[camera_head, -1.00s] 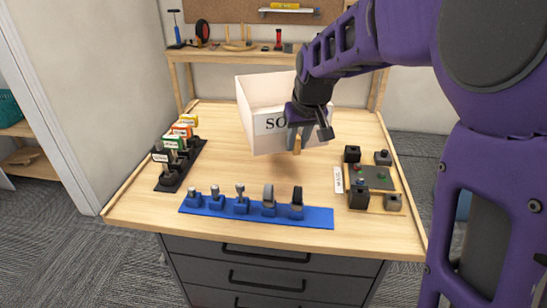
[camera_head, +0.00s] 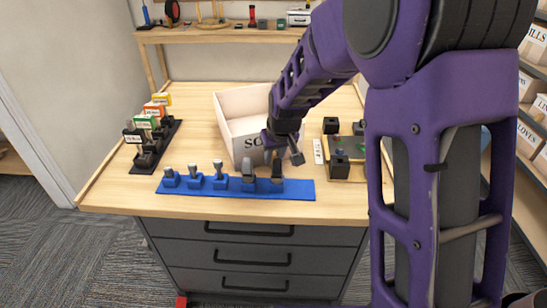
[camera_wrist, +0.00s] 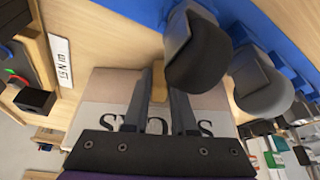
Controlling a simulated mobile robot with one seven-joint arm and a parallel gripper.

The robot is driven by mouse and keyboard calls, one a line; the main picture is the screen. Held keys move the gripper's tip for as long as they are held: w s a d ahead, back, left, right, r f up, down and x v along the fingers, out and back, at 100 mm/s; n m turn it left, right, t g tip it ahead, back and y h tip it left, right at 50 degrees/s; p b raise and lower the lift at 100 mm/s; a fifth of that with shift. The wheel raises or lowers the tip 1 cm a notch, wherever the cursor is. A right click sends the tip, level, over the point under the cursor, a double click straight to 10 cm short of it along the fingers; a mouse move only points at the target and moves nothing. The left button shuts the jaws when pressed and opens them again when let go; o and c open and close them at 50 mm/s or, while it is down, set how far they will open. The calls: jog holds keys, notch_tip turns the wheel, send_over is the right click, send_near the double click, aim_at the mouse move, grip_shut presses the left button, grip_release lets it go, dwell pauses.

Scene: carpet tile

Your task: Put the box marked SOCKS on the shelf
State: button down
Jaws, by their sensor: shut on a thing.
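The white open-topped box (camera_head: 231,137) is over the workbench, just behind the blue tool rack. I cannot tell whether it touches the bench top. Its front lettering is partly covered by my gripper: "SO" shows in the head view, and part of SOCKS shows upside down in the wrist view (camera_wrist: 113,122). My gripper (camera_head: 282,157) is shut at the box's front, with a small wooden pull (camera_wrist: 159,86) between its fingers. The shelf unit (camera_head: 530,70) stands at the right edge, holding labelled white boxes, one reading GLOVES (camera_head: 527,138).
The blue rack (camera_head: 300,190) with several dark-headed tools lies close in front of the box. A black rack with coloured cards (camera_head: 150,150) is left; a board with black blocks (camera_head: 345,171) is right. A raised ledge (camera_head: 220,36) holds tools behind.

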jog(key=c, duration=0.7)
grip_release()
jog(key=shift+r, duration=0.1)
